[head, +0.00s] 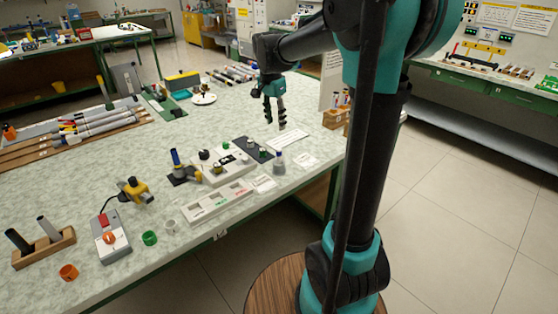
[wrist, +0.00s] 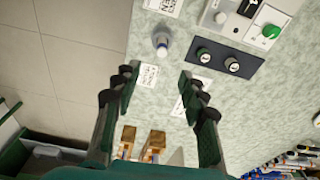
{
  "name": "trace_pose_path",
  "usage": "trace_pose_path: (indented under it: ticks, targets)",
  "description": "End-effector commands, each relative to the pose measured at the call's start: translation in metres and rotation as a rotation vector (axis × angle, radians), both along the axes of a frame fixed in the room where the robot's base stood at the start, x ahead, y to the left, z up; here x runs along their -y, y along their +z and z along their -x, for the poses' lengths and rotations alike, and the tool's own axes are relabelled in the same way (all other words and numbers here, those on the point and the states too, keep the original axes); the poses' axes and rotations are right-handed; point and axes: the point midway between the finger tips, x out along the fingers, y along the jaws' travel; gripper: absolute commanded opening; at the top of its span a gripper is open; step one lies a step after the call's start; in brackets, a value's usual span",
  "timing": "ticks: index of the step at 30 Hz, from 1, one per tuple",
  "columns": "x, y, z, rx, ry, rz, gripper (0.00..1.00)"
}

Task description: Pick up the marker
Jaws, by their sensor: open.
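My gripper (head: 275,112) is open and empty above the far right part of the bench, with its fingers pointing down. In the wrist view its two fingers (wrist: 158,88) stand apart over the speckled top, with paper cards (wrist: 148,76) below between them. I cannot tell for sure which thing is the marker. Several slim pen-like rods (head: 232,73) lie in a row at the back of the bench, beyond my gripper. Slim rods also show at the lower right corner of the wrist view (wrist: 290,162).
A small bottle (head: 278,163) stands near the front edge, beside a dark panel with knobs (head: 252,149). Wooden blocks (wrist: 155,142) sit near the bench's right edge. Long rods (head: 95,128) lie on a wooden rack at left. The bench (head: 75,205) is clear in its left middle.

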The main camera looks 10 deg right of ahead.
Motion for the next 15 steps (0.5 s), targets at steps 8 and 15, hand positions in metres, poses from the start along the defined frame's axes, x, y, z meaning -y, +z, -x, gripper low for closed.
trace_pose_path:
  ticks: [8, 15]
  targets:
    - [-0.004, -0.007, -0.014, -0.012, -0.069, 0.006, 0.42]
    - [0.002, -0.055, -0.016, -0.011, -0.069, 0.005, 0.42]
